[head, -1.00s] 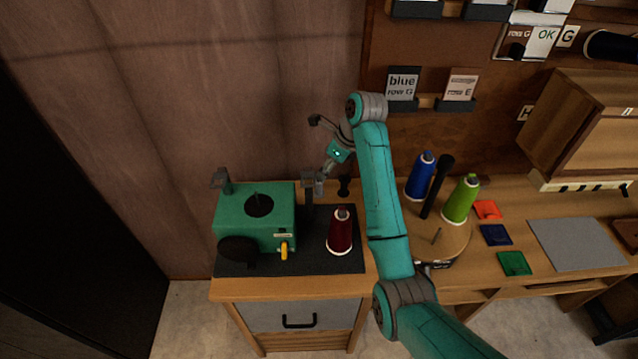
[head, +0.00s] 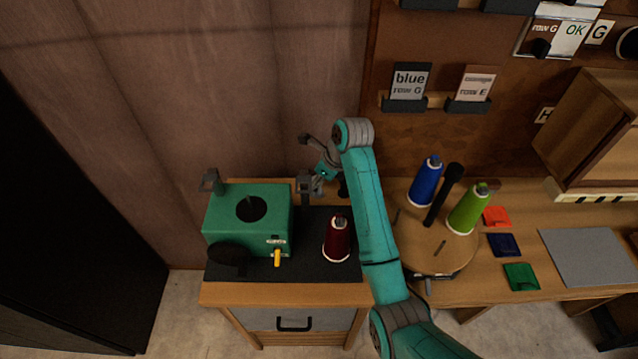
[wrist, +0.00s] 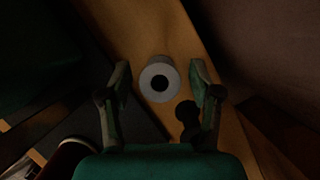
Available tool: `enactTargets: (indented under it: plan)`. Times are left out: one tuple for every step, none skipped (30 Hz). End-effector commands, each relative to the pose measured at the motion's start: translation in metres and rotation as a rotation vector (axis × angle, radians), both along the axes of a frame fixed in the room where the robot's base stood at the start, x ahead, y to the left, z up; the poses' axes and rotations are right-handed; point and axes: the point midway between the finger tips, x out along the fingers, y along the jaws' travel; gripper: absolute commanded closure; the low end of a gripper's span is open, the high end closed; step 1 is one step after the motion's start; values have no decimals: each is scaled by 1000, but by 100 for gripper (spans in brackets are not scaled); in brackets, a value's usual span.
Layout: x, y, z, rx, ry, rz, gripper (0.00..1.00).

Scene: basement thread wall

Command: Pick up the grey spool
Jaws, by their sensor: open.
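The grey spool (wrist: 174,71) shows in the wrist view as a pale grey ring with a dark centre, seen from above. It stands on the wooden strip behind the dark mat. My gripper (wrist: 160,78) is open, with one finger on each side of the spool and a visible gap to both. In the head view my gripper (head: 312,184) is low over the back of the cabinet, behind the dark red spool (head: 337,238). I cannot clearly make out the grey spool there among the grey gripper parts.
A green machine (head: 225,222) with a yellow lever stands left on the dark mat (head: 300,265). A small black knob-like object (wrist: 187,114) is close to my right finger in the wrist view. Blue (head: 426,182) and green (head: 468,210) spools stand on a round wooden stand at right.

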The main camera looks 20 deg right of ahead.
Motion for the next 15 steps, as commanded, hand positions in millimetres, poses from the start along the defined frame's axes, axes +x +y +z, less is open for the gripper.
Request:
enactTargets:
  plan:
    - [0,0,0,0,0,0,36]
    - [0,0,0,0,0,0,36]
    - [0,0,0,0,0,0,46]
    - [0,0,0,0,0,0,54]
    - [0,0,0,0,0,0,61]
    - [0,0,0,0,0,0,71]
    - [0,0,0,0,0,0,79]
    - [0,0,0,0,0,0,80]
    - [0,0,0,0,0,0,80]
    - [0,0,0,0,0,0,80]
    - [0,0,0,0,0,0,80]
    - [0,0,0,0,0,0,80]
    - [0,0,0,0,0,0,80]
    - [0,0,0,0,0,0,80]
    - [0,0,0,0,0,0,80]
